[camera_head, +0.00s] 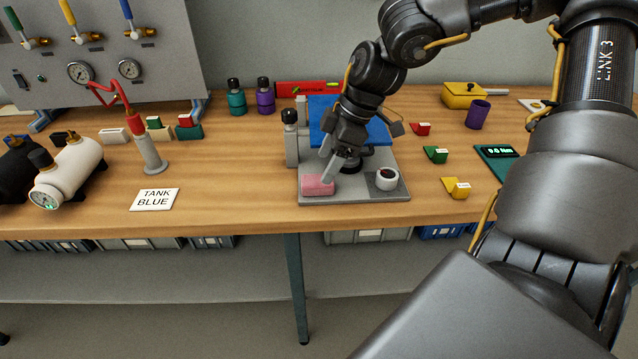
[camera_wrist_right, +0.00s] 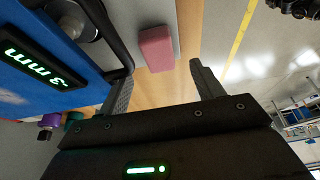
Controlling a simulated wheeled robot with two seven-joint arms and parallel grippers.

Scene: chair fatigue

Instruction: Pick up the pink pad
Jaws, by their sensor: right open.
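The pink pad (camera_head: 318,186) is a small pink block lying on the front left of a grey fixture plate (camera_head: 345,197) on the bench. My right gripper (camera_head: 333,168) is just above and behind the pad, tilted down toward it. In the right wrist view the pad (camera_wrist_right: 156,48) sits ahead of and between the two open fingers (camera_wrist_right: 160,85), with nothing held. Whether a fingertip touches the pad cannot be told. My left gripper is not in view.
A blue panel (camera_head: 322,108) stands behind the gripper on the fixture. A white cup-like part (camera_head: 387,179) is right of the pad. A "TANK BLUE" card (camera_head: 155,199) lies to the left. Red, green and yellow blocks (camera_head: 456,188) lie to the right.

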